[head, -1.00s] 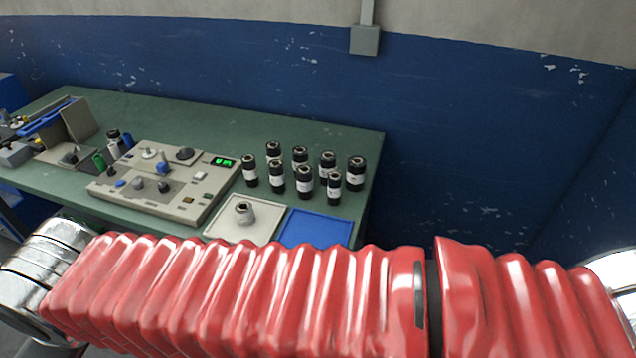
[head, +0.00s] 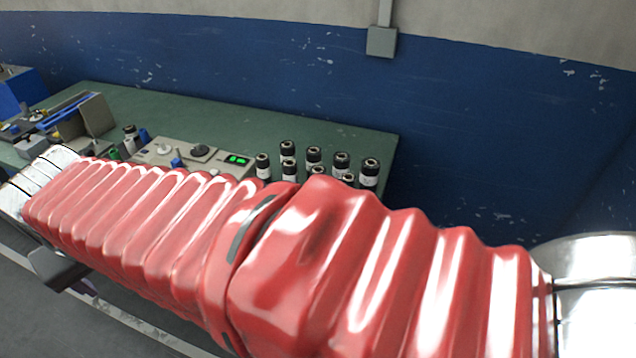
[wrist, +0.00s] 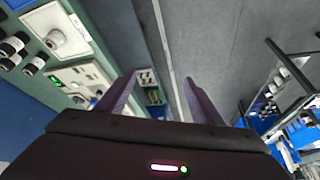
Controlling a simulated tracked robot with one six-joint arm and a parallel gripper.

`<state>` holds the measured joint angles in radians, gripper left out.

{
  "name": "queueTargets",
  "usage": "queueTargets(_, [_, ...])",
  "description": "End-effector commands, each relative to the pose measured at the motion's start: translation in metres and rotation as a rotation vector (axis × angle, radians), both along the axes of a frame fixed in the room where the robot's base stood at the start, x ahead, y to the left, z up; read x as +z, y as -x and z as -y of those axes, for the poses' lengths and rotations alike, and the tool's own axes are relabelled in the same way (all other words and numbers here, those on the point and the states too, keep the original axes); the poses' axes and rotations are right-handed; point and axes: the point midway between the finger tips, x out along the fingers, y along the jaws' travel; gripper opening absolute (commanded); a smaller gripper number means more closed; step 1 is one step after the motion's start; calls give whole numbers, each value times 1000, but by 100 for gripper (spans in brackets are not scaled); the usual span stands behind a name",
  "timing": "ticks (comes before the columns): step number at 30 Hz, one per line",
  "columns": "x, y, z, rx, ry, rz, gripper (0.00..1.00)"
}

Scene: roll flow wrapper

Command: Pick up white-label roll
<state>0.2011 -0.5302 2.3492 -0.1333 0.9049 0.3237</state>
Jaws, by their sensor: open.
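Several black rolls with white labels, including one at the right (head: 369,172), stand upright at the right end of the green bench in the head view; my red arm covers the front ones. In the wrist view, black rolls with white labels (wrist: 34,65) show at the left edge. I cannot tell which single roll is meant. My gripper (wrist: 160,79) is open and empty, pointing past the bench's edge over grey floor, apart from all the rolls.
A control panel (head: 200,153) with a green display stands on the bench (head: 330,127), partly behind my arm. A blue wall (head: 480,120) rises behind. In the wrist view, a dark-framed rack (wrist: 290,75) with blue bins stands at the right, and the floor (wrist: 225,40) between is clear.

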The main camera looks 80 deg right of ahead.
Motion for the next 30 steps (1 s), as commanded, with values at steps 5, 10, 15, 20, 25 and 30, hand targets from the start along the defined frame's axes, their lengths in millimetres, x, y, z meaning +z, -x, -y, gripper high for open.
queueTargets(5, [-1, -15, 68, -268, -6, -24, 60])
queueTargets(10, [-6, -18, 134, -517, -6, -36, 60])
queueTargets(15, [-16, -12, 204, -763, -2, -39, 60])
queueTargets(20, [-29, 5, 271, -991, 8, -39, 60])
queueTargets(25, [-48, 35, 341, -1232, 25, -31, 60])
queueTargets(30, [-71, 78, 407, -1468, 49, -18, 60])
